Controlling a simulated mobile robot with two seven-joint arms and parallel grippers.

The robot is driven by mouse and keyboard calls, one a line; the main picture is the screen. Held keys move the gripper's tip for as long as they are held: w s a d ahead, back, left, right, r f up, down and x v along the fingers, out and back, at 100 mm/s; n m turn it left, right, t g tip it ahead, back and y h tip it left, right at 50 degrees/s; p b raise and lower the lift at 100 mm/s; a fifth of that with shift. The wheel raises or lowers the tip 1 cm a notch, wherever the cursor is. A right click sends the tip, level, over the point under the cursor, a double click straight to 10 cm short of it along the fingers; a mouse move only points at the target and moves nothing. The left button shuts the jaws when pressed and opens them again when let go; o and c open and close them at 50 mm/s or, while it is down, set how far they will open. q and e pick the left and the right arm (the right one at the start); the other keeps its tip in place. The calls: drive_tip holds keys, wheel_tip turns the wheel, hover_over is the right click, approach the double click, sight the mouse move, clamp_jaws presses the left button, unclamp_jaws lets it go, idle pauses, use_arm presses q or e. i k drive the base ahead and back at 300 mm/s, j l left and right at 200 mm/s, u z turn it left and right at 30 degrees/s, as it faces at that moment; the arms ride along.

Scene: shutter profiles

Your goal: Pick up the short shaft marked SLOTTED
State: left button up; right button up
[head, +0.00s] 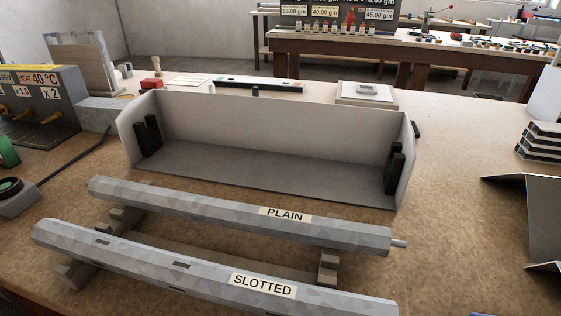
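The shaft marked SLOTTED (200,275) is a grey, faceted bar with dark slots along its upper side. It lies nearest me at the lower left, slanting down to the right, with its label on the right half. A similar shaft marked PLAIN (230,209) lies just behind it, with a thin pin at its right end. Both rest across small notched supports, one at the left (75,274) and one at the right (328,268). Neither of my grippers is in view.
An open grey tray (270,125) with black upright brackets stands behind the shafts. A control box with knobs (38,105) is at the left, with a cable. Bent metal sheets (515,222) and stacked dark profiles (538,142) are at the right. The bench between them is clear.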

sight(265, 295)
drive_tip(key=j+z, duration=0.25)
drive_tip(key=z, duration=0.15)
drive_tip(key=j+z, duration=0.35)
drive_tip(key=k+j+z, duration=0.1)
drive_tip(key=z, duration=0.3)
drive_tip(key=k+j+z, duration=0.1)
drive_tip(key=j+z, duration=0.15)
drive_tip(key=z, duration=0.15)
